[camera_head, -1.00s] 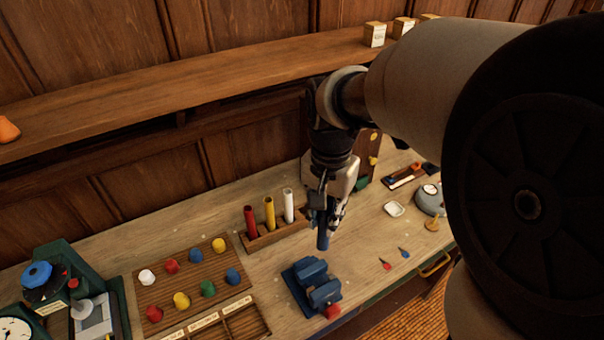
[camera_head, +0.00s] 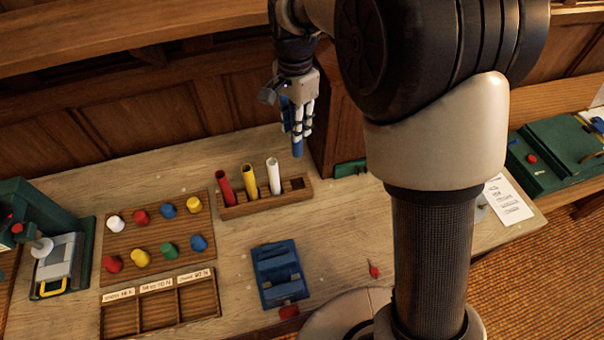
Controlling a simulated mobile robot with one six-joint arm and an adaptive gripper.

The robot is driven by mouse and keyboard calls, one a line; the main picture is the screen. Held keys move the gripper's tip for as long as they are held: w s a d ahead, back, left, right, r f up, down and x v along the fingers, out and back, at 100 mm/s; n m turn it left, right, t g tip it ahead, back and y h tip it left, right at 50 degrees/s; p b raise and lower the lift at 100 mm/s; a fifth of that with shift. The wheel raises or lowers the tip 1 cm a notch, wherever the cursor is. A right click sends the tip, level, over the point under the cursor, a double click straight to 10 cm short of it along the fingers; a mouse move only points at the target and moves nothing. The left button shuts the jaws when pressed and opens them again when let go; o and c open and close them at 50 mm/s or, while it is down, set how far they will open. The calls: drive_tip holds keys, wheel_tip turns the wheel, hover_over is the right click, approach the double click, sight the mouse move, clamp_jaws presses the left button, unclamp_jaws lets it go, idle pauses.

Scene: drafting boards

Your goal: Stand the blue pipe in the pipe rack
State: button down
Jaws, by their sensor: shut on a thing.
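The blue pipe (camera_head: 297,149) hangs roughly upright below my gripper (camera_head: 297,130), which is shut on it. The pipe rack (camera_head: 262,204) is a wooden block on the bench. It holds a red pipe (camera_head: 225,188), a yellow pipe (camera_head: 248,180) and a white pipe (camera_head: 273,176), all standing. A dark empty hole (camera_head: 297,184) shows at the rack's right end. In the picture the pipe's lower end is just above that hole, apart from it; its exact height and depth are hard to tell.
A blue vise-like holder (camera_head: 278,273) stands in front of the rack. A wooden peg board (camera_head: 158,240) with coloured pegs and an open compartment tray (camera_head: 160,305) are at left. A wooden panel (camera_head: 340,120) rises close right of my gripper. My arm hides part of the right side.

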wheel_tip(320, 180, down, 18)
drive_tip(key=b, duration=0.3)
drive_tip(key=shift+r+b, duration=0.25)
drive_tip(key=shift+b, duration=0.15)
drive_tip(key=shift+s, duration=0.1)
drive_tip(key=shift+f, duration=0.2)
drive_tip(key=c, duration=1.4)
unclamp_jaws()
drive_tip(key=shift+r, duration=0.1)
